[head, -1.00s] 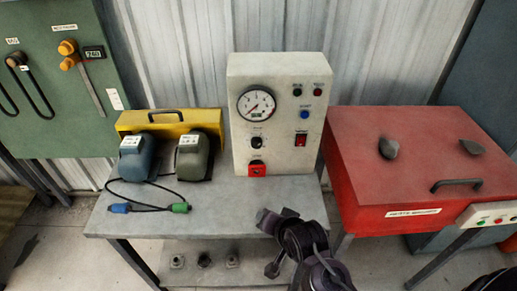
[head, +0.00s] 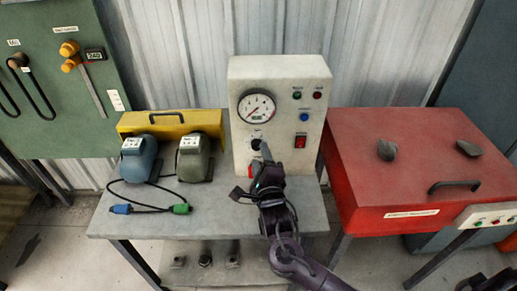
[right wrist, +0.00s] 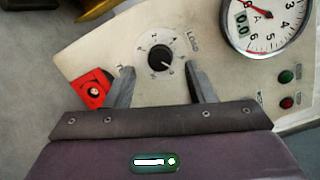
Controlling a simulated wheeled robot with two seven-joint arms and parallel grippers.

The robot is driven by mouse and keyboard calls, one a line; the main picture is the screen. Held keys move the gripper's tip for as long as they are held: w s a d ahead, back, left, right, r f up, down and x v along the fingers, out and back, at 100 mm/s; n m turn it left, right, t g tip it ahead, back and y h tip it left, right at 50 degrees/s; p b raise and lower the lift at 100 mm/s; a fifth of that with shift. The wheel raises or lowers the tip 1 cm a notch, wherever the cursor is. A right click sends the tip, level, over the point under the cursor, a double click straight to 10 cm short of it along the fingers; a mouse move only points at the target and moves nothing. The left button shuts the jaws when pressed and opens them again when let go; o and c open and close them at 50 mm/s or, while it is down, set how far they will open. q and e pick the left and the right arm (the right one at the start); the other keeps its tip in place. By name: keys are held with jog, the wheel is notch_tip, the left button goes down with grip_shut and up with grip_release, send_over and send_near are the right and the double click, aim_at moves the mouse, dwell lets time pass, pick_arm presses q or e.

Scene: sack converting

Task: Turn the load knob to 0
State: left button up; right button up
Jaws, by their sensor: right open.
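The load knob (right wrist: 160,57) is a round black knob on a white dial with a ring of numbers, labelled LOAD, on the pale control box (head: 280,75). In the head view the knob (head: 256,144) shows just above my gripper. Its pale mark points toward the lower right in the right wrist view; the number there is too small to read. My right gripper (right wrist: 161,76) is open, with one finger on each side of the dial and the knob between them, not gripped. It also shows in the head view (head: 262,164), in front of the box.
A round gauge (head: 256,107) with a 0.0 readout, indicator buttons and a red rocker switch (head: 300,141) share the panel. A red block (right wrist: 92,88) is close to the left finger. A red-lidded machine (head: 410,180) stands right; cabled blue and grey units stand left.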

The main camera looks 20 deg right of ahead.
aim_at(258, 148)
jog(key=shift+w+d, duration=0.2)
jog(key=shift+w, duration=1.4)
jog(key=shift+c, duration=0.4)
jog(key=c, duration=0.9)
